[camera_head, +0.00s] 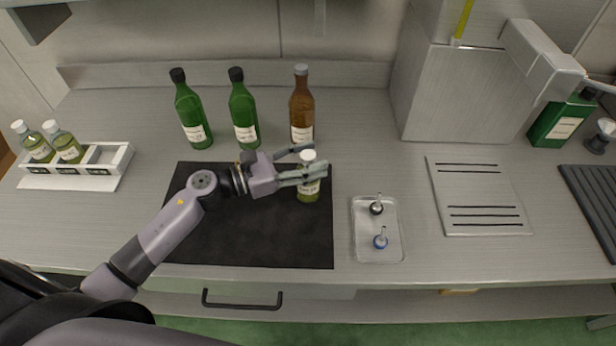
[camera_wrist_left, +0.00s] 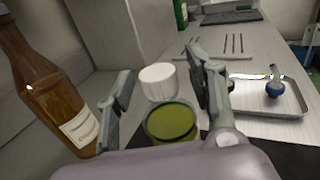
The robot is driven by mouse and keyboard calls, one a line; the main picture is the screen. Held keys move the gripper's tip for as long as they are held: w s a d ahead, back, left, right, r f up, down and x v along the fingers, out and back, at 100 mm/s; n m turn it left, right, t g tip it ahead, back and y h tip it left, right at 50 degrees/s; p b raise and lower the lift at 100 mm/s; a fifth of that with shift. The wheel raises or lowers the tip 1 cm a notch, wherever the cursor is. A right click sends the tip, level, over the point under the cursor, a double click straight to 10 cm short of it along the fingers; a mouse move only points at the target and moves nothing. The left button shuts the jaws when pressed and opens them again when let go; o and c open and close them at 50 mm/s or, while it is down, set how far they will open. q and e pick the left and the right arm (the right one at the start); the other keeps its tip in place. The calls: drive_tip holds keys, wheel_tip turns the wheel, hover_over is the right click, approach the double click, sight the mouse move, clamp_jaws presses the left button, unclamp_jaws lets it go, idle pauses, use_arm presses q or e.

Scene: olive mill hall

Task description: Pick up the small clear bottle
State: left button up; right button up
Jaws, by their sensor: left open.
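The small clear bottle (camera_head: 309,190) has a white cap, a label and yellow-green liquid. It stands upright at the right edge of the black mat (camera_head: 250,237). My left gripper (camera_head: 308,163) is open, with its fingers reaching around the bottle's upper part. In the left wrist view the bottle's white cap (camera_wrist_left: 159,82) and green body (camera_wrist_left: 172,122) show between the two spread fingers. The fingers hide part of the bottle in the head view. Whether a finger touches it, I cannot tell. My right gripper is not in view.
Two green bottles (camera_head: 190,110) and a brown bottle (camera_head: 301,108) stand behind the mat. A clear tray (camera_head: 378,252) with two small stoppers lies to the right. A white rack (camera_head: 105,160) with two similar small bottles is at left. A metal block (camera_head: 455,95) stands back right.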

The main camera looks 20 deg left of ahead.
use_arm(q)
drive_tip(key=shift+c, duration=0.5)
clamp_jaws()
idle(0.5)
